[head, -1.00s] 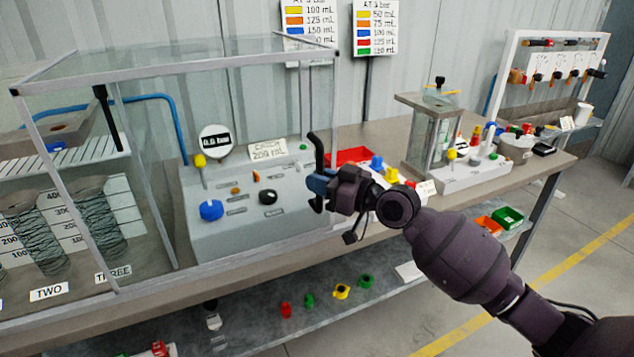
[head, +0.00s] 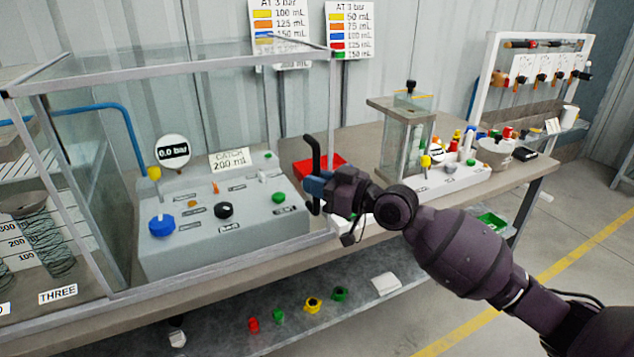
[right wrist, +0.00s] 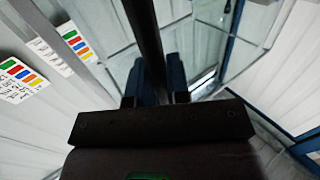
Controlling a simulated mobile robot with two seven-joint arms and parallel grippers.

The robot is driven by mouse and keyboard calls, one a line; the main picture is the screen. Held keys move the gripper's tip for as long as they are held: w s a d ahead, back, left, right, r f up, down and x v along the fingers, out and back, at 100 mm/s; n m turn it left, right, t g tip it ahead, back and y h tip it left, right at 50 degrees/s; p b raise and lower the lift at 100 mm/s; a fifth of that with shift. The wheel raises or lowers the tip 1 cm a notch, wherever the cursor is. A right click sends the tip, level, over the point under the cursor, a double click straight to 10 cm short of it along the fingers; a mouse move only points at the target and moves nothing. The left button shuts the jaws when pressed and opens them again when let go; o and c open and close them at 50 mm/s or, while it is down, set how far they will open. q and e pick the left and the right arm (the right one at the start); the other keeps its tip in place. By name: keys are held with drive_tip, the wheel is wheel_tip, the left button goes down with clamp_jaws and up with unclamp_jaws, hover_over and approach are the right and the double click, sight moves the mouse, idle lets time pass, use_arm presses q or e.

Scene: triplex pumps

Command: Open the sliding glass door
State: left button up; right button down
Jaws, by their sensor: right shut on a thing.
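The sliding glass door (head: 270,110) is a clear pane in a pale metal frame on the front of a glass case. Its upright black handle (head: 313,152) stands near the right frame post. My right gripper (head: 314,188) is shut on this handle, low on the bar. In the right wrist view the dark handle bar (right wrist: 144,35) runs down between the two blue fingers (right wrist: 155,84). The spring cylinder marked THREE (head: 47,240) shows behind the glass at the left. My left gripper is not in view.
A grey control box (head: 190,257) with knobs and a gauge (head: 172,153) stands behind the glass. A red tray (head: 300,172) and a second clear apparatus (head: 405,145) stand to the right on the bench. Small coloured fittings (head: 312,305) lie on the lower shelf.

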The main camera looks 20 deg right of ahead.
drive_tip(key=shift+d+r, duration=0.1)
drive_tip(key=shift+d, duration=0.05)
drive_tip(key=c, duration=1.1)
unclamp_jaws()
drive_tip(key=b+v, duration=0.1)
drive_tip(key=v, duration=0.9)
drive_tip(key=shift+s+d, duration=0.15)
drive_tip(key=shift+s, duration=0.2)
